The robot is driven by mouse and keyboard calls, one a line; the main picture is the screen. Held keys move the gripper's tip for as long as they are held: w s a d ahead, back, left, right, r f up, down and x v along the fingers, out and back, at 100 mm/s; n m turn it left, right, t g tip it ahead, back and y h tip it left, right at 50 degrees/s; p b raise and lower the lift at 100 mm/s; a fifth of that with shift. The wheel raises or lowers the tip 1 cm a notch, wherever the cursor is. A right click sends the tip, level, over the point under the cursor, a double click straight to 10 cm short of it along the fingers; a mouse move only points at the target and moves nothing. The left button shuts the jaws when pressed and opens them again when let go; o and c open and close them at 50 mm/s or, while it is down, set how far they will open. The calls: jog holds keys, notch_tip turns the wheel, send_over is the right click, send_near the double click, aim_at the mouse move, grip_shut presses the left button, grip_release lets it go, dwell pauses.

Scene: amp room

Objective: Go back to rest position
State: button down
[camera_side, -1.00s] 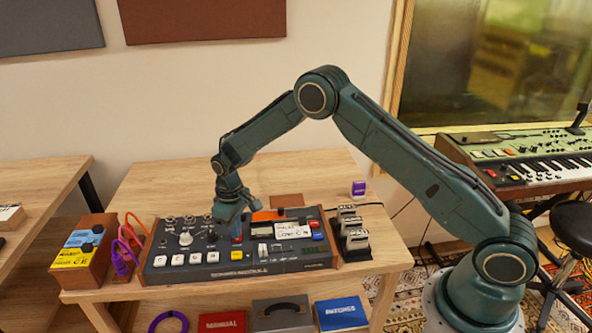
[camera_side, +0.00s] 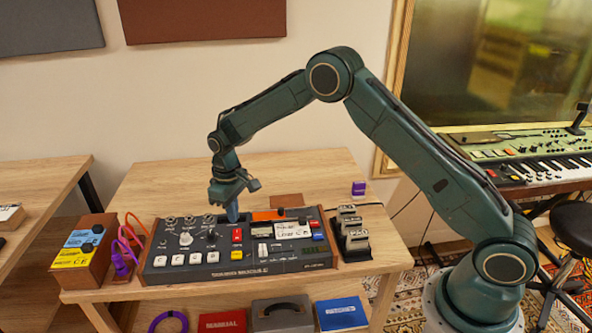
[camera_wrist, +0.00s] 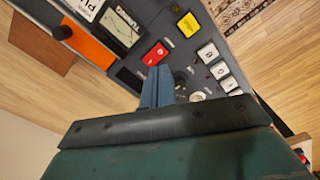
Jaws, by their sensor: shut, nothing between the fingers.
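My gripper (camera_side: 232,214) points down over the back part of the grey control panel (camera_side: 220,268), which lies on the wooden table. Its fingers are together with nothing between them. In the wrist view the blue-grey fingertips (camera_wrist: 157,87) hang over the panel, between the red button (camera_wrist: 155,54) and a dark knob (camera_wrist: 181,79). The red button also shows in the side view (camera_side: 237,236), just below the fingertips. I cannot tell exactly how far the tips are above the panel.
Pedal boxes (camera_side: 84,252) with purple and orange cables stand left of the panel. A black rack with several pale blocks (camera_side: 352,228) stands to its right. A small purple box (camera_side: 358,188) is at the back right. The table's back left is clear.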

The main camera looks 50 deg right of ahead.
jog(key=shift+r, duration=0.3)
jog(key=s+d+r+m+t, duration=0.1)
jog(key=s+d+r, duration=0.1)
jog(key=s+r, duration=0.7)
jog(key=s+d+r+t, duration=0.15)
jog(key=s+r, duration=0.45)
jog(key=r, duration=0.7)
jog(key=s+r+m+t, duration=0.1)
jog(key=s, duration=1)
jog(key=s+d+r+m+t, duration=0.1)
jog(key=s+t, duration=0.1)
jog(key=s, duration=1)
jog(key=shift+d+r, duration=0.3)
jog(key=shift+r, duration=0.05)
